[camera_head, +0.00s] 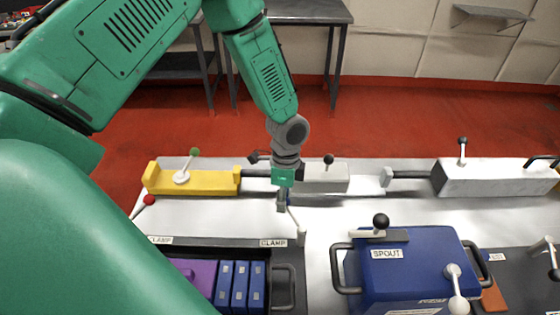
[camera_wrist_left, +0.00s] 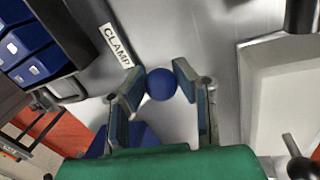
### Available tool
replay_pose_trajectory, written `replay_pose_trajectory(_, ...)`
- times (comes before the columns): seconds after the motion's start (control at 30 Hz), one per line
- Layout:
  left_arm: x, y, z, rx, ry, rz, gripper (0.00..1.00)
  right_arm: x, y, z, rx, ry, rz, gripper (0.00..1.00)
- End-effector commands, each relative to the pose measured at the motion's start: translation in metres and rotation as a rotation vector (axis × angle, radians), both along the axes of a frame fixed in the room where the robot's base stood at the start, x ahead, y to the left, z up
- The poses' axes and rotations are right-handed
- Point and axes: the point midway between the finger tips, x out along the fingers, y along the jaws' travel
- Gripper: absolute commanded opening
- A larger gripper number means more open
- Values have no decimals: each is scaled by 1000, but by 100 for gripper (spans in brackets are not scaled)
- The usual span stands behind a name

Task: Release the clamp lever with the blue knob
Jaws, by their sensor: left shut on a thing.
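The blue knob (camera_wrist_left: 160,84) of the clamp lever shows in the left wrist view between the two fingertips of my left gripper, which is shut on it. In the head view my left gripper (camera_head: 284,205) points down beside the pale clamp lever (camera_head: 296,228), at the right end of the bar with the right-hand CLAMP label (camera_head: 273,243). The knob itself is hidden by the gripper there. The CLAMP label (camera_wrist_left: 116,45) also shows just beyond the left finger in the left wrist view. My right gripper is not in view.
A red-knobbed lever (camera_head: 148,200) stands at the bar's left end. Below the bar is a tray with blue batteries (camera_head: 240,285) and a purple block (camera_head: 196,272). A blue SPOUT box (camera_head: 415,262) stands to the right. Yellow (camera_head: 205,184) and white (camera_head: 325,180) blocks line the back.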

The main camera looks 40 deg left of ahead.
Motion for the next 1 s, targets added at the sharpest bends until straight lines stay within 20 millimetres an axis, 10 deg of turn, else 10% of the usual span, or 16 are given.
replay_pose_trajectory(0.67,15,-8,4,-6,-21,-75,0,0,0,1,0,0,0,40)
replay_pose_trajectory(0.7,15,-8,4,-6,-21,-75,27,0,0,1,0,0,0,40)
replay_pose_trajectory(0.77,16,-8,4,-5,-22,-75,48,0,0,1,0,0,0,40)
replay_pose_trajectory(1.0,13,-8,3,-5,-16,-72,48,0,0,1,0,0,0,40)
